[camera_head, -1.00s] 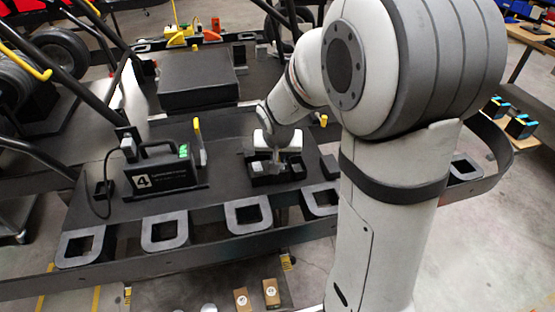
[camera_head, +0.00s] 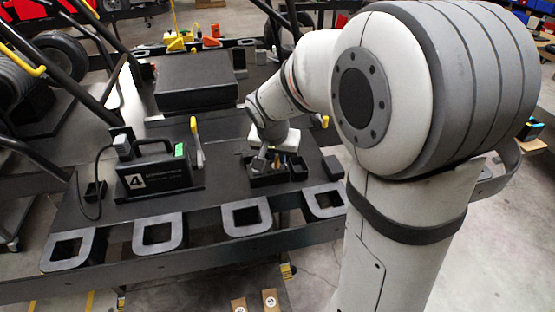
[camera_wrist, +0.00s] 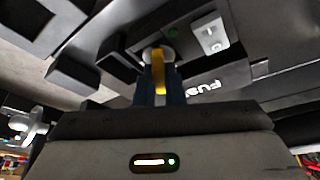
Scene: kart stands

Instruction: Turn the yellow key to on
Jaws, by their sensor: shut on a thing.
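The yellow key (camera_wrist: 159,77) shows in the wrist view between the two dark blue fingers of my gripper (camera_wrist: 160,88). My gripper is shut on it. A round silver fitting (camera_wrist: 158,54) sits at the far end of the key. In the head view my gripper (camera_head: 276,160) is down at a small black box (camera_head: 268,180) on the dark deck. Only small yellow bits show there, and the fingers hide most of the key. I cannot tell the key's exact angle.
A light metal plate (camera_wrist: 210,36) and white lettering, partly hidden, lie beside the key. In the head view a black unit marked 4 (camera_head: 160,178) and an upright yellow lever (camera_head: 197,145) stand to the left.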

